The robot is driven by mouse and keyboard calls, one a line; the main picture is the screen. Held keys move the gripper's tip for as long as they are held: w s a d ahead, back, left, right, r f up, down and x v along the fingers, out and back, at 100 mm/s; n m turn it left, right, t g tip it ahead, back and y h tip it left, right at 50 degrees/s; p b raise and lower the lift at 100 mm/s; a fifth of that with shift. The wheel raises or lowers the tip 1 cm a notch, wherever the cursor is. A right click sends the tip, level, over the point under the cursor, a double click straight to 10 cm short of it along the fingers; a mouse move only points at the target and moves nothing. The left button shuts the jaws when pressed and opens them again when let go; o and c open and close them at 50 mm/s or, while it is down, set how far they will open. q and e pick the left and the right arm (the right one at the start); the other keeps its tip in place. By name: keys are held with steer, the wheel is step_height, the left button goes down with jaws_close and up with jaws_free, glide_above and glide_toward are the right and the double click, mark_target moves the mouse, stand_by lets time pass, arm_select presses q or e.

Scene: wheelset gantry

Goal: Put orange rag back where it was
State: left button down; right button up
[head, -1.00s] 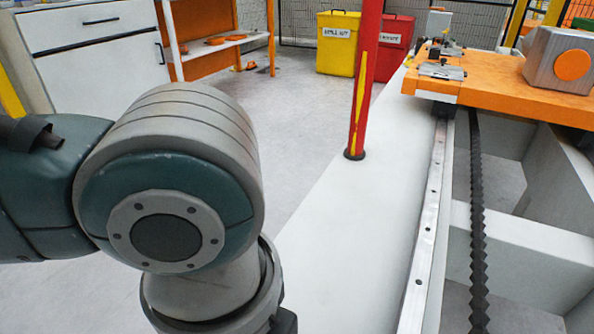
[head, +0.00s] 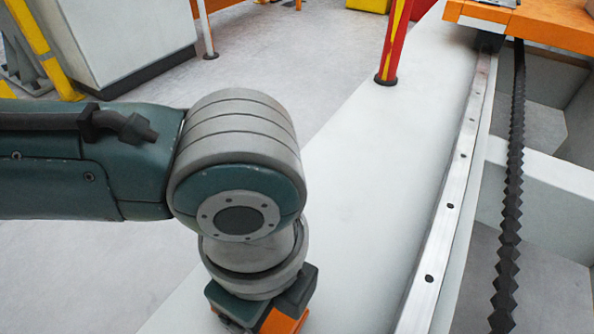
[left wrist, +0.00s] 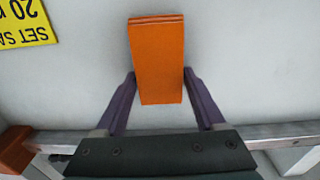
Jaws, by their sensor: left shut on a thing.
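The orange rag (left wrist: 158,62) shows in the left wrist view as a folded, flat, oblong piece. It lies between the two purple-grey fingers of my left gripper (left wrist: 160,78), which is shut on it. Behind the rag is a pale surface; I cannot tell whether the rag touches it. In the head view my left arm hangs over the white beam (head: 345,190), and its fingers are cut off below the frame. An orange patch shows at the bottom edge there; I cannot tell whether it is the rag. My right gripper is not in view.
A metal rail (head: 450,205) and a dark toothed rack (head: 512,190) run along the right. A red and yellow post (head: 393,45) stands on the beam. An orange carriage (head: 545,22) is at the top right. A yellow label (left wrist: 25,22) shows in the left wrist view.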

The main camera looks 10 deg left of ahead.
arm_select(q)
jaws_free()
step_height(320, 180, up, 12)
steer(key=p, duration=0.7)
steer(key=s+d+r+n+t+h, duration=0.1)
steer(key=s+d+r+n+h, duration=0.25)
steer(key=d+n, duration=0.3)
steer(key=s+a+f+n+t+y, duration=0.1)
steer(key=s+a+n, duration=0.1)
steer(key=a+n, duration=0.4)
steer(key=s+a+f+n+t+y, duration=0.1)
steer(key=s+a+n+y, duration=0.1)
steer(key=a+n, duration=0.5)
steer(key=a, duration=0.5)
steer(key=shift+a+t, duration=0.35)
steer(key=shift+t, duration=0.05)
steer(key=shift+y, duration=0.25)
